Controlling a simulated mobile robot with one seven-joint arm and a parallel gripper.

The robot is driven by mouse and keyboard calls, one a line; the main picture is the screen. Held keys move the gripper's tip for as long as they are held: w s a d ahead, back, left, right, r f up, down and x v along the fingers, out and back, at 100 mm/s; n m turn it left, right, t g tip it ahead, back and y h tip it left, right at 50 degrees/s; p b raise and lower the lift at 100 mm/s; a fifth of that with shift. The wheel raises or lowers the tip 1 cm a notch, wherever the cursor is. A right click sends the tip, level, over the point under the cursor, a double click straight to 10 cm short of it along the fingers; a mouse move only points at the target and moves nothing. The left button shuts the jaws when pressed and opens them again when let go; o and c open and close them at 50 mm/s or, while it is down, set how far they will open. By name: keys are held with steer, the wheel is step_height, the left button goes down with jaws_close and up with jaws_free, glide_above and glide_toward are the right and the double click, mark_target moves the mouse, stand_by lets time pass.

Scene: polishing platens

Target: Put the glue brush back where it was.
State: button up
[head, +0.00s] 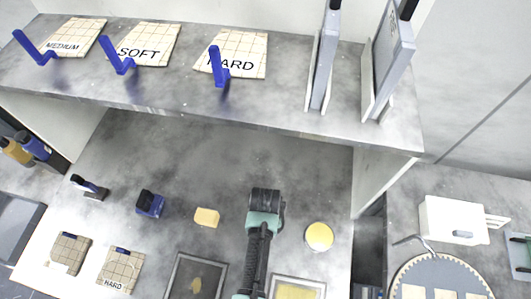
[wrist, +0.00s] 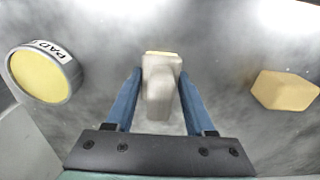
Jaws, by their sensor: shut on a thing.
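My gripper (wrist: 160,78) has its two blue fingers on either side of a pale grey-white piece, which I take to be the glue brush (wrist: 160,98). A thin yellowish edge shows at its far end. The fingers are shut on it. Grey worktop lies behind it; I cannot tell whether the brush touches it. In the head view my arm reaches over the lower worktop and hides the fingers and the brush. The gripper is between a round yellow-topped tin (head: 319,236) and a yellow block (head: 206,217). No empty brush place can be made out.
In the wrist view the tin (wrist: 42,77), labelled PAD, is left and the block (wrist: 284,91) right. A grey shelf (head: 150,97) with MEDIUM, SOFT and HARD cards overhangs the worktop. Bare worktop lies behind my arm.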

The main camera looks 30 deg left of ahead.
steer(key=o, duration=1.3)
steer(key=shift+r, duration=0.1)
step_height(320, 180, up, 12)
steer(key=shift+r, duration=0.1)
